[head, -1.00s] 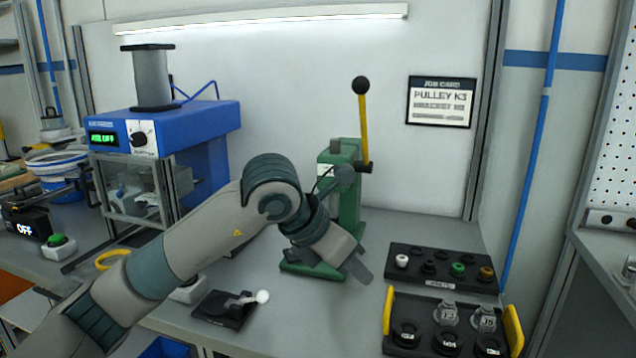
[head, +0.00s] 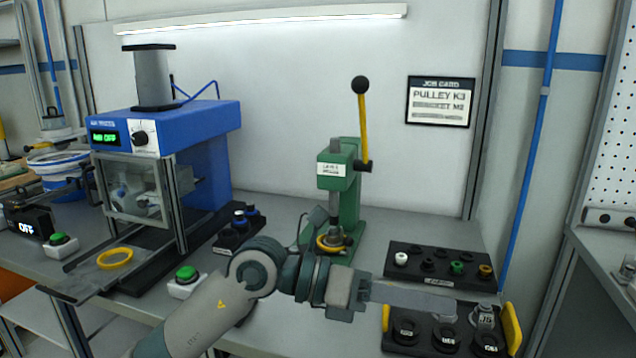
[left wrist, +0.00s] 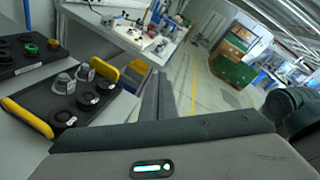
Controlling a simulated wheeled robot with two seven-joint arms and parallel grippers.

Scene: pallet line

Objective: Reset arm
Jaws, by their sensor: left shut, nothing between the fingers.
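My left arm comes in from the lower left in the head view. My left gripper (head: 462,300) is shut and empty, its fingers pointing right. It shows in front of the near black tray with yellow handles (head: 512,328) and hides part of that tray's contents. In the left wrist view the closed fingers (left wrist: 158,85) point away over the floor, with the same tray (left wrist: 38,97) to their left. My right gripper is not in view.
The green lever press (head: 345,190) stands behind my forearm, with a yellow ring at its base. A black rack of small coloured parts (head: 440,262) lies behind the tray. The blue press (head: 185,130), a green button (head: 187,274) and a yellow ring (head: 115,258) are left.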

